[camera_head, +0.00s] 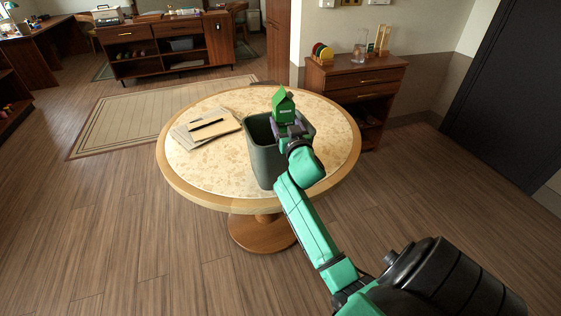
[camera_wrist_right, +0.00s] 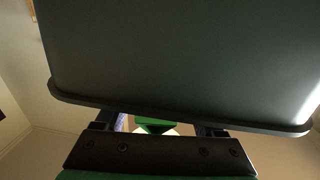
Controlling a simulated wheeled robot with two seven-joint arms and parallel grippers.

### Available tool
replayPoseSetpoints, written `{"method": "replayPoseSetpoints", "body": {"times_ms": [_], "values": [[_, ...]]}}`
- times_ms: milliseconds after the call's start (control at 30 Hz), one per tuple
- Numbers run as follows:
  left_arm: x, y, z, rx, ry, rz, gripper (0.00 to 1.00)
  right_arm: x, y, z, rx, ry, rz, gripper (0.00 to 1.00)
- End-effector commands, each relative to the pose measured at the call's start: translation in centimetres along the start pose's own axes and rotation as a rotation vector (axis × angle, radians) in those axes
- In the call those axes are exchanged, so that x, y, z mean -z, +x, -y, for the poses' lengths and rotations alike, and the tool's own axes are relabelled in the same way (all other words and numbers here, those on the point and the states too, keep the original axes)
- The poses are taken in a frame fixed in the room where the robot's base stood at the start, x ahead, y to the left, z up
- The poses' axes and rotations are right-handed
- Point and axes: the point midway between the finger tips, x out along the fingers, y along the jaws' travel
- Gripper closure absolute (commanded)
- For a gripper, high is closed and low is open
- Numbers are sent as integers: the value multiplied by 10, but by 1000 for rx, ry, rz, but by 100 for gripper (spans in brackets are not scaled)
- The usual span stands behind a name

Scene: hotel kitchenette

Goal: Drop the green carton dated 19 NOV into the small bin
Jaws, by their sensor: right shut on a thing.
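A green carton (camera_head: 284,106) with a gabled top is held upright in my right gripper (camera_head: 287,125). The print on its side is too small to read. The small dark grey bin (camera_head: 262,158) stands on the round table. In the head view the carton and gripper overlap the bin's open top. In the right wrist view the bin's wall (camera_wrist_right: 180,55) fills the upper part. Its rim crosses in front of the gripper's fingers (camera_wrist_right: 160,128), and only a little green of the carton (camera_wrist_right: 153,122) shows between them. My left gripper is out of view.
The round table (camera_head: 180,176) has a pale stone-like top. Papers and a folder with a dark pen (camera_head: 207,124) lie left of the bin. A wooden cabinet (camera_head: 356,80) stands behind at right. The table's right side is clear.

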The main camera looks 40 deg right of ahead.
Motion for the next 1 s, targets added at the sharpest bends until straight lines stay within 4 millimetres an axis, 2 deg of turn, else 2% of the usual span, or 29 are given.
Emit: {"method": "replayPoseSetpoints", "body": {"times_ms": [100, 167, 200, 267, 533, 667, 767, 1000], "values": [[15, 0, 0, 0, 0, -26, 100, 1, 0, 0, 0, 0, -1, 100], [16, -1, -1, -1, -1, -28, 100, 1, 0, 0, 0, 0, -1, 100], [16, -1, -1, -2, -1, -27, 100, 1, 0, 0, 0, 0, -1, 25], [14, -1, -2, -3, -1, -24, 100, 1, 0, 0, 0, 0, -1, 2], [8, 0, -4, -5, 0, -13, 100, 1, -1, 0, 1, 0, 0, 0], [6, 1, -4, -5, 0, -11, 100, 0, -14, 1, 2, 0, 0, 0], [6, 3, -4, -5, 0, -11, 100, -1, -34, 0, 1, 1, 1, 0], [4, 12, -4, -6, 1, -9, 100, -4, -97, 0, 0, 2, 4, 0]]}}
